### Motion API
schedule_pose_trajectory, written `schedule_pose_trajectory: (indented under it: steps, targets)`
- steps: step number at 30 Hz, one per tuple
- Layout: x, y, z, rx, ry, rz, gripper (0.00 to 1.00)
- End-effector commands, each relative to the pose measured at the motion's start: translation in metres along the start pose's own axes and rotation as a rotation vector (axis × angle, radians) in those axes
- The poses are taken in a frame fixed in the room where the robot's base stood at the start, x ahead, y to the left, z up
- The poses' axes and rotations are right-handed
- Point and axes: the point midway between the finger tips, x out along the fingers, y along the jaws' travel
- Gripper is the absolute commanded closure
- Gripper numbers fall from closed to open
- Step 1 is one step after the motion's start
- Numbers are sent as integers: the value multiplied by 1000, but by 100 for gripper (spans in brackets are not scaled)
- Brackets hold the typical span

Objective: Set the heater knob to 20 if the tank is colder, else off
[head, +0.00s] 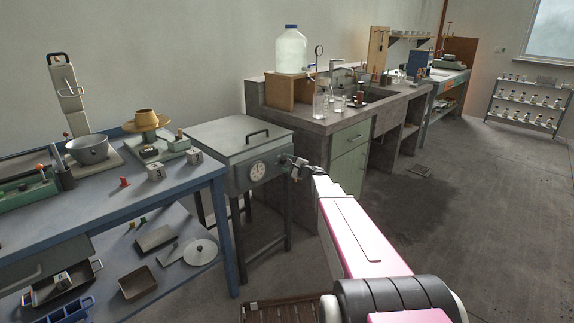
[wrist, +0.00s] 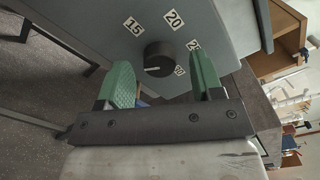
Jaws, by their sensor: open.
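The grey tank (head: 240,150) is a box with a handled lid on a dark stand. A round white dial (head: 257,171) is on its front; its reading is too small to make out. In the wrist view the black heater knob (wrist: 160,56) sits on the grey panel, with labels 15, 20, 25 and apparently 30 around it. A short white mark shows on the knob's lower left, away from the 20 label (wrist: 174,19). My gripper (wrist: 163,80) is open, its green fingers either side of the knob in the picture; contact cannot be told. In the head view my gripper (head: 298,170) is at the tank's right front.
A blue bench (head: 110,205) with a bowl, scale and small blocks stands left of the tank. A concrete sink counter (head: 310,125) with glassware and a large bottle (head: 290,52) stands behind right. The floor at right is open; a slatted wooden item (head: 285,310) lies at the bottom.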

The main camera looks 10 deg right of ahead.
Motion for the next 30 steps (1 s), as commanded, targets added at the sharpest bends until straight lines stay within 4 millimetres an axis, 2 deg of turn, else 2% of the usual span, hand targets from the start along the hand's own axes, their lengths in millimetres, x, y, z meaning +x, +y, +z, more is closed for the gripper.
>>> schedule_pose_trajectory:
  steps: [9, 15, 21, 30]
  targets:
    - [-58, 0, 2, 0, 1, -1, 40]
    - [-88, 1, 1, 0, 1, 0, 40]
    - [-102, 0, 1, -1, 0, 1, 40]
    - [-102, 0, 0, -1, 0, 1, 40]
